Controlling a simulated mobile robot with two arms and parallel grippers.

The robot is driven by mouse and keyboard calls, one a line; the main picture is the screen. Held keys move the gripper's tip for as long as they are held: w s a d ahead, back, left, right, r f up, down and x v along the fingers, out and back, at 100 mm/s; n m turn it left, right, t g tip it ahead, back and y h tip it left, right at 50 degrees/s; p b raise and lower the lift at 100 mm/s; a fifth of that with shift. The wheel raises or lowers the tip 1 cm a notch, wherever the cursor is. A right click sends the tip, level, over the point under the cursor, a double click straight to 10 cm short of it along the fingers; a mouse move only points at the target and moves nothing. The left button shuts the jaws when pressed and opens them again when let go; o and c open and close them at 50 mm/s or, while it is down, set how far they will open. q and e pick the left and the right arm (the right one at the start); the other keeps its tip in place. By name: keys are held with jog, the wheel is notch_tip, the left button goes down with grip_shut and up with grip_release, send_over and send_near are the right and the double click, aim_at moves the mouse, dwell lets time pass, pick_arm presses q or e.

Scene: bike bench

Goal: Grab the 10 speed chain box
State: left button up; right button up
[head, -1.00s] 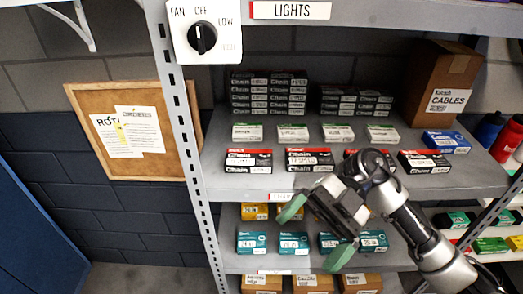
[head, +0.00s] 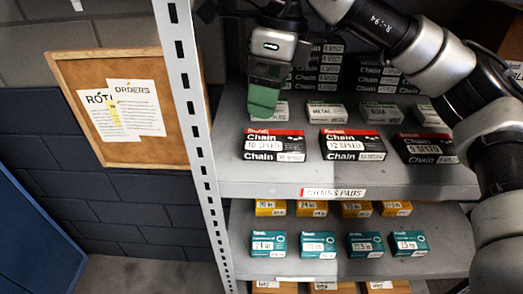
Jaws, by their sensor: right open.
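The 10 speed chain box (head: 274,146) is red and black with a white "10 SPEED" label. My left gripper is not in view.
A 12 speed box (head: 351,145) and a 9 speed box (head: 427,149) lie to the right. White boxes (head: 327,113) and stacked dark chain boxes (head: 325,78) are behind. A perforated upright (head: 187,100) stands at the left.

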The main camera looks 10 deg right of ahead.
jog(key=n+h, duration=0.2)
send_over(274, 140)
jog(key=f, duration=0.3)
jog(key=f+p, duration=0.1)
jog(key=f, duration=0.1)
jog(key=shift+s, duration=0.3)
jog(key=shift+w+f+p, duration=0.1)
jog(key=shift+f+p, duration=0.2)
jog(key=f, duration=0.1)
jog(key=f+p, duration=0.2)
jog(key=shift+w+d+f, duration=0.1)
jog(key=shift+w+f, duration=0.15)
jog(key=shift+f, duration=0.6)
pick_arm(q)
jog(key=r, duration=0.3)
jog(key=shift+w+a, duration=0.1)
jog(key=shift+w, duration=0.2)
pick_arm(e)
jog(key=c, duration=1.2)
